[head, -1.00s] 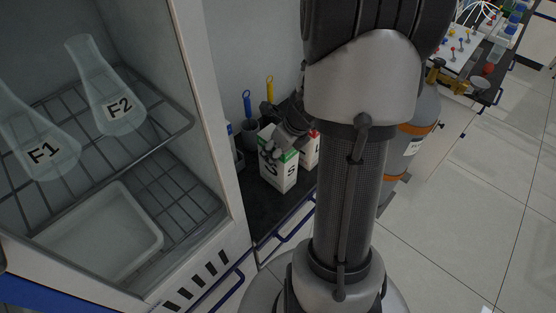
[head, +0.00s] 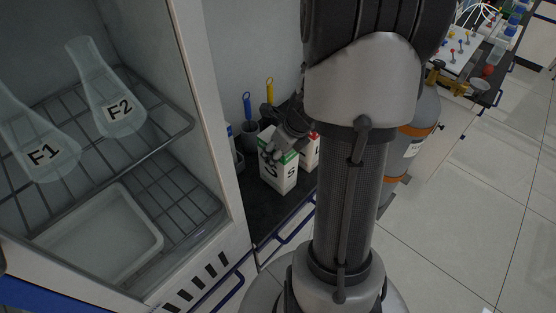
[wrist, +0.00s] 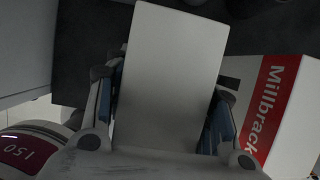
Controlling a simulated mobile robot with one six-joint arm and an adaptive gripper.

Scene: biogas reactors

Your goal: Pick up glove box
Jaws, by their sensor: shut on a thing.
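A white glove box with a green top band and a letter S (head: 277,174) stands on the dark bench top beside the cabinet. My gripper (head: 281,148) is at its top, coming down from the upper right. In the wrist view a plain pale face of the box (wrist: 172,80) fills the space between the two fingers of my gripper (wrist: 165,110), with blue pads on both sides of it. My gripper is shut on this box. Part of the box's top is hidden by the gripper in the head view.
A red and white box (head: 311,152) stands close to the right; it also shows in the wrist view (wrist: 268,105). Holders with a blue (head: 247,105) and a yellow handle (head: 270,92) stand behind. An open cabinet with flasks (head: 112,105) is at left.

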